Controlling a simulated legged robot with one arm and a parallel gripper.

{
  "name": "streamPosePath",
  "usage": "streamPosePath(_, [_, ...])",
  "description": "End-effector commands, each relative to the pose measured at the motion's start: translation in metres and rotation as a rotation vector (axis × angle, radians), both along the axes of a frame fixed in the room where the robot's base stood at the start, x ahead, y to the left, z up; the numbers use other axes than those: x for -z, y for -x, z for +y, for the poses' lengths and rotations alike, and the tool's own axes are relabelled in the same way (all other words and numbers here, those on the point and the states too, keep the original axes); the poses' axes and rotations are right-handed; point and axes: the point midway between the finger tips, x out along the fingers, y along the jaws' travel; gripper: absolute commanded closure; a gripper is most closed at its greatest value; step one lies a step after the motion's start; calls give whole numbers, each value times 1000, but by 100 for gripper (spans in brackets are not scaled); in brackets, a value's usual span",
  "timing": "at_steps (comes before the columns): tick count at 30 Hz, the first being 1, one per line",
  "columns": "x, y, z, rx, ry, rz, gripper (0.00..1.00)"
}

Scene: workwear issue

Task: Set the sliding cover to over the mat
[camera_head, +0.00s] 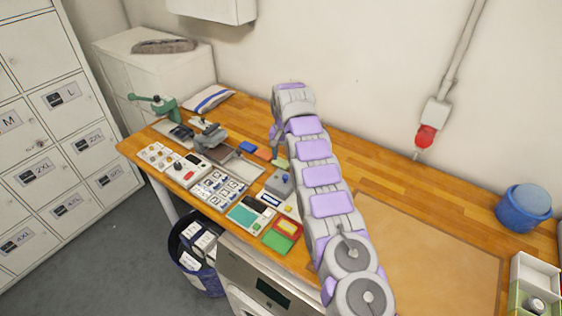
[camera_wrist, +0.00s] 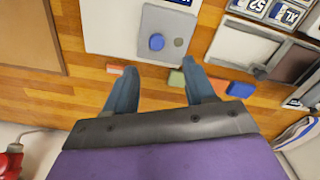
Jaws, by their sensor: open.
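A flat grey-brown plate, which looks like the sliding cover (camera_head: 217,153), sits in a framed panel left of my gripper. It also shows at the right of the wrist view (camera_wrist: 292,62). Beside it in the same panel is a pale bare area (camera_wrist: 240,46); I cannot tell if this is the mat. A large brown mat (camera_head: 430,250) lies on the right part of the bench, its edge at the left of the wrist view (camera_wrist: 30,35). My gripper (camera_wrist: 160,68) is open and empty over the back of the bench, apart from the cover. In the head view its fingers are hard to see.
Small blocks, green (camera_wrist: 176,78), red (camera_wrist: 220,87) and blue (camera_wrist: 240,90), lie near my fingertips. A grey box with a blue knob (camera_head: 285,178) stands just in front. A green clamp-like device (camera_head: 163,105) stands at left. A blue tub (camera_head: 524,208) is at far right.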

Motion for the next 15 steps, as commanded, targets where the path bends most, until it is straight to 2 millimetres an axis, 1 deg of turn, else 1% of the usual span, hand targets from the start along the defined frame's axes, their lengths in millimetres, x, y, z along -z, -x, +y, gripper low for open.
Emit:
streamPosePath(1, [-6,-1,0,1,0,-3,45])
streamPosePath(5, [-19,0,0,1,1,-4,45])
streamPosePath(9, [-38,1,2,-1,3,-3,45])
streamPosePath(15, [-60,1,1,0,2,-3,45])
